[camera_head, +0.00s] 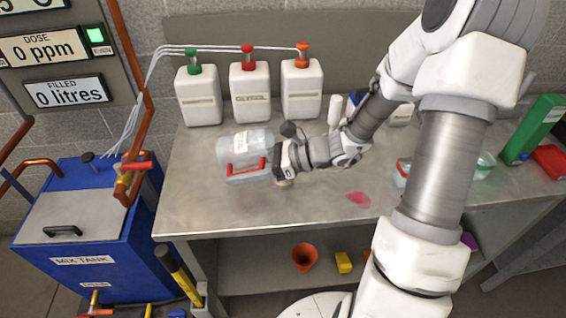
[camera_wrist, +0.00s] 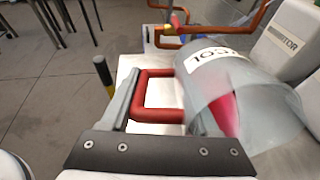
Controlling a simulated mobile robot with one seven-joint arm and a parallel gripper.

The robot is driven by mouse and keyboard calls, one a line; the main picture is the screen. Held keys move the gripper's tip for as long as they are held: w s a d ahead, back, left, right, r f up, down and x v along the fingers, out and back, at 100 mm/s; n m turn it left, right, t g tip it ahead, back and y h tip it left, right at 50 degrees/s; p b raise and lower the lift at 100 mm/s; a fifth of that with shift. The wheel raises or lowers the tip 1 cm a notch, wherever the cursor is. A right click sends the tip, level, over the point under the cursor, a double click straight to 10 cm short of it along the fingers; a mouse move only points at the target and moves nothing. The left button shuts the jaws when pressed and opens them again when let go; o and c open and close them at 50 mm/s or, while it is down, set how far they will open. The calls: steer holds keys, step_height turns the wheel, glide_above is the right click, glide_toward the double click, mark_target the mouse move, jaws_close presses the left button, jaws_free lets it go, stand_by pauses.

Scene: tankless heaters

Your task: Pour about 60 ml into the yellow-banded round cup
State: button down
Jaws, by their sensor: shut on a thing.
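My gripper (camera_head: 258,174) is shut on the red handle (camera_head: 246,167) of a clear jug (camera_head: 228,150) labelled glycol. In the wrist view the handle (camera_wrist: 155,74) runs between my fingers (camera_wrist: 165,112). The jug (camera_wrist: 210,85) appears tipped well over, with pink-red liquid (camera_wrist: 228,112) showing at its near end. I cannot tell whether it touches the bench, and no stream shows. A small yellow edge (camera_head: 284,183) shows just below my gripper; I cannot tell whether it is the yellow-banded cup. My wrist hides that area.
White bottles with green, red and orange caps (camera_head: 198,95) stand along the wall. A pink patch (camera_head: 358,198) lies on the metal bench (camera_head: 205,210). Clear containers with red (camera_head: 401,172) and green (camera_head: 486,160) parts are partly behind my arm. The blue mix tank (camera_head: 65,260) is left.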

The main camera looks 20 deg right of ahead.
steer(key=shift+s+d+r+y, duration=0.1)
steer(key=shift+d+r+y, duration=0.2)
steer(key=shift+r+y, duration=0.1)
stand_by(1.5)
steer(key=shift+a+f+g+h+p, duration=0.15)
steer(key=shift+f+g+h+p, duration=0.35)
steer(key=shift+h+p, duration=0.9)
steer(key=shift+a+f+g+h+p, duration=0.2)
steer(key=shift+f+h+p, duration=0.5)
steer(key=shift+h+p, duration=0.7)
steer(key=shift+p, duration=0.5)
steer(key=shift+a+f+g+h+p, duration=0.1)
steer(key=shift+f+g+h+p, duration=0.4)
steer(key=shift+h+p, duration=0.4)
steer(key=h+p, duration=0.1)
steer(key=p, duration=0.2)
steer(key=a+h+p, duration=0.1)
steer(key=p, duration=0.2)
steer(key=shift+w+a+f+g, duration=0.15)
steer(key=shift+w+g, duration=0.15)
steer(key=shift+w, duration=0.1)
steer(key=shift+a+h+p, duration=0.15)
steer(key=shift+h+p, duration=0.25)
steer(key=shift+p, duration=0.55)
